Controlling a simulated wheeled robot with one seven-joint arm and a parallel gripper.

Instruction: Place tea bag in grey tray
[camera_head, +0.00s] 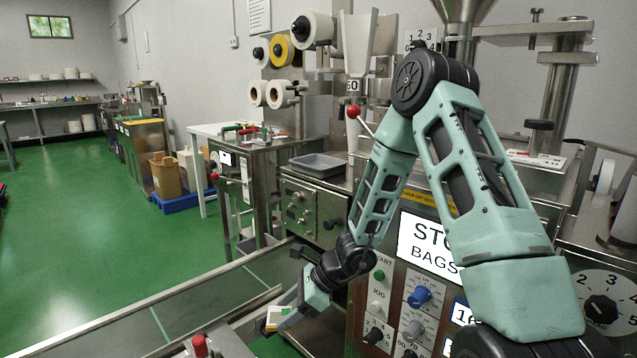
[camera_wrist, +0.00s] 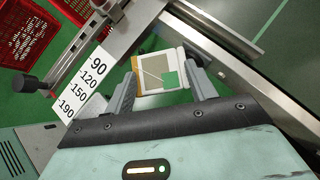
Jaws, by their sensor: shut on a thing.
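My gripper (camera_head: 284,312) is at the lower middle of the head view, low over the grey machine bed. It is shut on a tea bag (camera_head: 276,319). No tray shows in the wrist view.
A red-knobbed lever (camera_head: 353,113) stands right of the tray, and the hopper chute (camera_head: 357,45) rises behind. A control panel (camera_head: 400,300) is beside my forearm. A belt with raised metal rails (camera_head: 200,300) runs lower left.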

